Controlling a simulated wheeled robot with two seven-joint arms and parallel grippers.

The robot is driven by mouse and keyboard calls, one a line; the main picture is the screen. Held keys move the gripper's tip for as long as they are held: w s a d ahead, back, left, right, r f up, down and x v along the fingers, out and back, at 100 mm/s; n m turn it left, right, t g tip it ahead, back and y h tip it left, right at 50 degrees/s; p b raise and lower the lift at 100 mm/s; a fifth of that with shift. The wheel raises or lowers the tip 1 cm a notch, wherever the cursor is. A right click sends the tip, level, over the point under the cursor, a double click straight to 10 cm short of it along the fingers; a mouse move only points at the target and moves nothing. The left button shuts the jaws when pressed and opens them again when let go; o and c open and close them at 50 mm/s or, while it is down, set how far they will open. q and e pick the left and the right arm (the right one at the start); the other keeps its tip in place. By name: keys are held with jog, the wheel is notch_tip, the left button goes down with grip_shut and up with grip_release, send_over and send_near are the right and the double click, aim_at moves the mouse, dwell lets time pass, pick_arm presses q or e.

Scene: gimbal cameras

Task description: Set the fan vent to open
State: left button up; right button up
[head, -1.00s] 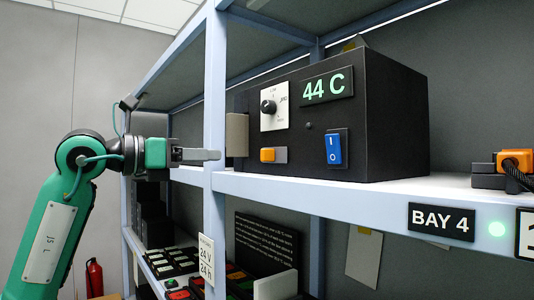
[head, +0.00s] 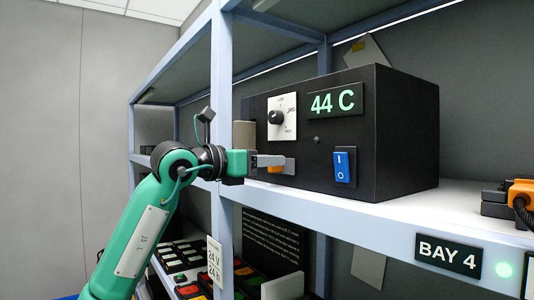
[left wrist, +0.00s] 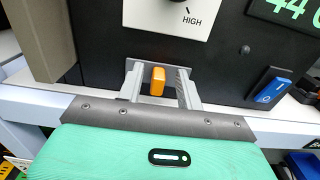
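The black unit (head: 405,140) stands on the shelf with a lit 44 C display. An orange tab (left wrist: 158,82) sticks out low on its front, below the white dial plate; it may be the fan vent's lever. My left gripper (head: 284,161) is at the unit's front, at the tab. In the left wrist view its two fingers (left wrist: 157,71) are apart, one on each side of the tab, with gaps on both sides. In the head view the fingers hide part of the tab. My right gripper is not in view.
A black knob (head: 277,117) on the white plate sits just above the tab. A blue rocker switch (head: 343,166) is to the right. The shelf's upright post (head: 222,90) stands close to my left arm. A beige block (head: 244,135) is beside the unit's left side.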

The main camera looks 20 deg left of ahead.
pick_arm(q)
jog(key=shift+w+f, duration=0.1)
jog(key=shift+w, duration=0.1)
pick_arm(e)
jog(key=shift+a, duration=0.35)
